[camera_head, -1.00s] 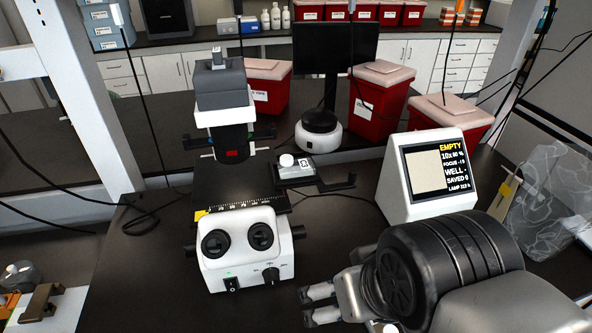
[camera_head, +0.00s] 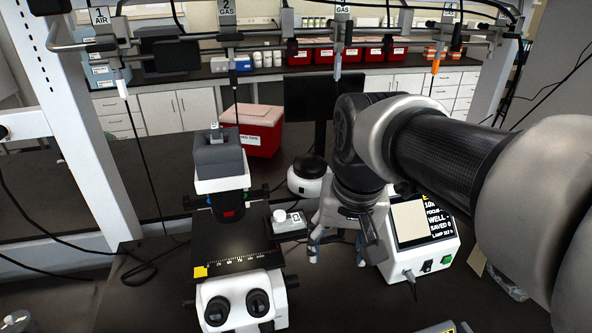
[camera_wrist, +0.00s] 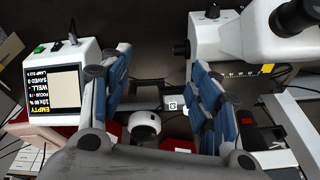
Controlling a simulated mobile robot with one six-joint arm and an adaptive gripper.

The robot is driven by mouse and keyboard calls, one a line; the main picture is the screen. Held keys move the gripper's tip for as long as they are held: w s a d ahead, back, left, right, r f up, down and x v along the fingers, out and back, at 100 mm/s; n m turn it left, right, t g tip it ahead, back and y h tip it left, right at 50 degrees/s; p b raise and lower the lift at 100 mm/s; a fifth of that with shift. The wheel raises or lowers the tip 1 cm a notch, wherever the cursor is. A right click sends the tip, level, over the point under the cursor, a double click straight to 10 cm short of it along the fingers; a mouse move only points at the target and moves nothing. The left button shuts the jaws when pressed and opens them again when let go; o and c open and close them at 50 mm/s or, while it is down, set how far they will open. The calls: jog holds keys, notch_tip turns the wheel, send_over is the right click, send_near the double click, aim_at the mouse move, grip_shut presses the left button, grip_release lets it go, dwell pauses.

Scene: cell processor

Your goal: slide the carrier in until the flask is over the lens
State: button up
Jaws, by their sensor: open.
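The microscope (camera_head: 232,247) stands left of centre in the head view, with a black stage and a scale strip. The carrier (camera_head: 290,233) sticks out from the stage's right side. The flask (camera_head: 280,216), with a white cap, lies on it, right of the optical column. My gripper (camera_head: 338,250) is open and points down at the carrier's outer end. In the wrist view the blue-padded fingers (camera_wrist: 158,100) stand apart, with the carrier's dark handle (camera_wrist: 150,88) showing between them. I cannot tell whether they touch it. The lens is hidden under the stage.
The display box (camera_head: 420,235) stands just right of my gripper; its screen reads EMPTY in the wrist view (camera_wrist: 50,88). A round white-based device (camera_head: 308,182) and a red bin (camera_head: 255,130) stand behind. An overhead rail with hanging lines crosses the top.

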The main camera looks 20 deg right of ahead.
jog(key=w+d+r+m+p, duration=0.1)
jog(key=w+p, duration=0.1)
jog(key=w, duration=0.1)
jog(key=w+d+r+m+g+p, duration=0.1)
jog(key=w+d+r+p, duration=0.1)
jog(key=w, duration=0.2)
jog(key=w+d+r+m+p, duration=0.1)
jog(key=w+p, duration=0.1)
jog(key=w, duration=0.1)
jog(key=shift+w+d+r+g, duration=0.35)
jog(key=shift+g, duration=0.05)
jog(key=c, duration=0.4)
jog(key=shift+o, duration=0.2)
jog(key=w+d+f+m+g+p, duration=0.1)
jog(key=w+d+m+p, duration=0.1)
jog(key=w+d+p, duration=0.3)
jog(key=f+b, duration=0.1)
jog(key=f, duration=0.4)
jog(key=f+b, duration=0.1)
jog(key=f, duration=0.5)
jog(key=w+a+f+b, duration=0.1)
jog(key=f, duration=0.5)
jog(key=shift+f, duration=0.25)
jog(key=shift+s, duration=0.1)
grip_shut()
